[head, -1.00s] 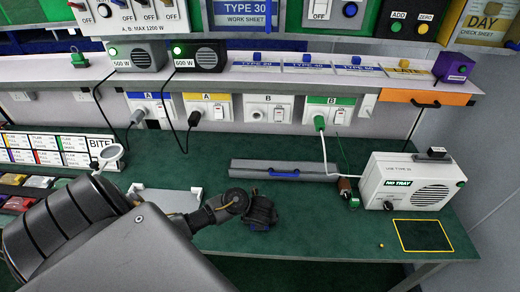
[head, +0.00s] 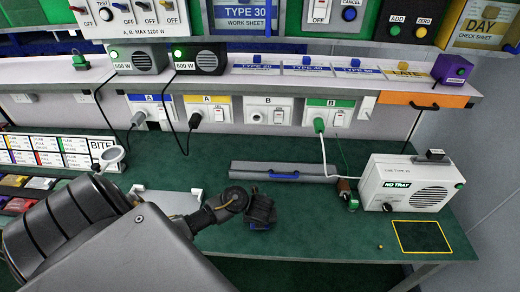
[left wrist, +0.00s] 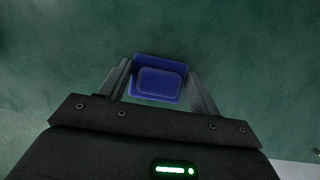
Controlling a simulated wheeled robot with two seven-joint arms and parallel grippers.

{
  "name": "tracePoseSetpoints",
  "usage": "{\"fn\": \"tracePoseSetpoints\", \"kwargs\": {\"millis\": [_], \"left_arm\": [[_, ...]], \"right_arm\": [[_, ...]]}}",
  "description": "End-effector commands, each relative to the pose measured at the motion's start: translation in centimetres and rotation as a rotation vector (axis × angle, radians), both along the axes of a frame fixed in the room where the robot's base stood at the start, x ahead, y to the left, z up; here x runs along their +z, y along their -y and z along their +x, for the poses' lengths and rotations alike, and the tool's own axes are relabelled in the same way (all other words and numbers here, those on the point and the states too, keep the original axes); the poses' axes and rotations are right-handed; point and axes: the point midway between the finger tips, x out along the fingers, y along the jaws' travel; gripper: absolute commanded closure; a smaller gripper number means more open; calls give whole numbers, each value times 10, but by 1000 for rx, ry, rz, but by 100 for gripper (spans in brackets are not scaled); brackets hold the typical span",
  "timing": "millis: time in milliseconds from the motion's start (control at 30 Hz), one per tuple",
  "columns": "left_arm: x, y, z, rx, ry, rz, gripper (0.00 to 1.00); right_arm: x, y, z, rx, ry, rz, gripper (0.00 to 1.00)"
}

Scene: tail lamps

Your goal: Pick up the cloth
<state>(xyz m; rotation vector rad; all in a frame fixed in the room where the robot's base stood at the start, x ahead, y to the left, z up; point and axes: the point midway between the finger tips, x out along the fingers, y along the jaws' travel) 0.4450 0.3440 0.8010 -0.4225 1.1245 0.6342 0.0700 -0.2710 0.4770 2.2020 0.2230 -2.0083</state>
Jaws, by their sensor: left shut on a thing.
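The cloth is a small blue folded-looking pad (left wrist: 158,82) between the two fingers of my left gripper (left wrist: 159,72) in the left wrist view. The gripper is shut on it, with one finger at each side. In the head view my left gripper (head: 260,211) is low over the green bench top, near its front edge. Only a little blue shows under it there; the rest is hidden. I cannot tell whether the cloth touches the bench. My right gripper is not in view.
A grey bar with a blue handle (head: 283,172) lies behind the gripper. A white box (head: 403,180) stands at right, with a yellow-outlined rectangle (head: 422,251) before it. A pale tray (head: 165,201) lies at left.

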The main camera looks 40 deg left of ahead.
Motion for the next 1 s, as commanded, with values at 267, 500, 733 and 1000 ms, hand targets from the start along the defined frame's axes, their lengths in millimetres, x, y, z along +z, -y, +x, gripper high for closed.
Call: {"fn": "tracePoseSetpoints", "kwargs": {"millis": [267,500,733,1000], "left_arm": [[73,2,-42,2,-1,-5,59],[97,2,-97,-1,-3,-1,59],[110,2,-130,-1,-1,0,59],[114,2,-140,-1,0,-1,59]], "right_arm": [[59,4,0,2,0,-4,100],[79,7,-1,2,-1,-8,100],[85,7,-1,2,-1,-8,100],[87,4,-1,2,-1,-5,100]]}}
